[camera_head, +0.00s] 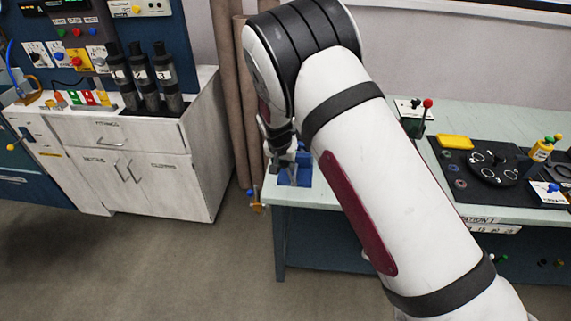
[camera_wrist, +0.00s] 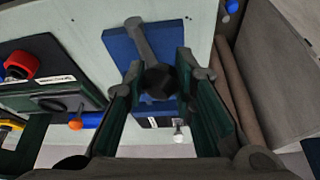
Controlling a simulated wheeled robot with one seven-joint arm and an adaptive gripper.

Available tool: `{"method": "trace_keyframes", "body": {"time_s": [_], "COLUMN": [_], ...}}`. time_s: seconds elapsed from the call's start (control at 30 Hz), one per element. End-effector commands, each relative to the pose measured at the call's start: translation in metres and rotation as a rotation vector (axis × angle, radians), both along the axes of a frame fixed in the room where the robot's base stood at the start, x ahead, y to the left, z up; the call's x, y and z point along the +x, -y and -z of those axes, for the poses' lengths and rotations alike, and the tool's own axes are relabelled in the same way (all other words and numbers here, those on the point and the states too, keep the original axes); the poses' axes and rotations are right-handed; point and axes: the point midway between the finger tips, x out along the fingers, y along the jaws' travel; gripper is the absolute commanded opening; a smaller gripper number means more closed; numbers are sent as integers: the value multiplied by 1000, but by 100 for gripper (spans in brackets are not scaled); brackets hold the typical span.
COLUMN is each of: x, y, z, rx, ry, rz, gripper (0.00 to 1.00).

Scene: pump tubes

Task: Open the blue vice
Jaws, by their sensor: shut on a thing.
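The blue vice (camera_head: 301,173) stands at the left end of the pale green workbench (camera_head: 340,198) in the head view, partly hidden by my arm. In the wrist view its blue body (camera_wrist: 120,47) lies beneath the fingers, and a grey bar (camera_wrist: 143,40) with a dark rounded end (camera_wrist: 159,79) crosses it. My gripper (camera_wrist: 158,66) is shut on this handle, with the dark end between the two green-lined fingers. In the head view my gripper (camera_head: 277,147) is small and partly hidden at the vice.
A red-topped lever (camera_head: 427,108), a black station board (camera_head: 490,168) and a yellow block (camera_head: 455,142) are on the bench to the right. A white cabinet (camera_head: 140,160) with black bottles (camera_head: 142,75) stands left. Bare floor lies between cabinet and bench.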

Motion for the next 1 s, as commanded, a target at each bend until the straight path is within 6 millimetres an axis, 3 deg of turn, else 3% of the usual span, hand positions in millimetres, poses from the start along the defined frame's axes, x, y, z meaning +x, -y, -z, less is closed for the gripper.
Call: {"method": "trace_keyframes", "body": {"time_s": [0.4,0.6,1.0], "x": [0,0,-3], "y": [-30,-36,-37], "z": [22,28,27], "rx": [-284,-397,-425], "ry": [-12,-17,-21], "rz": [-11,-5,-4], "gripper": [0,0,0]}}
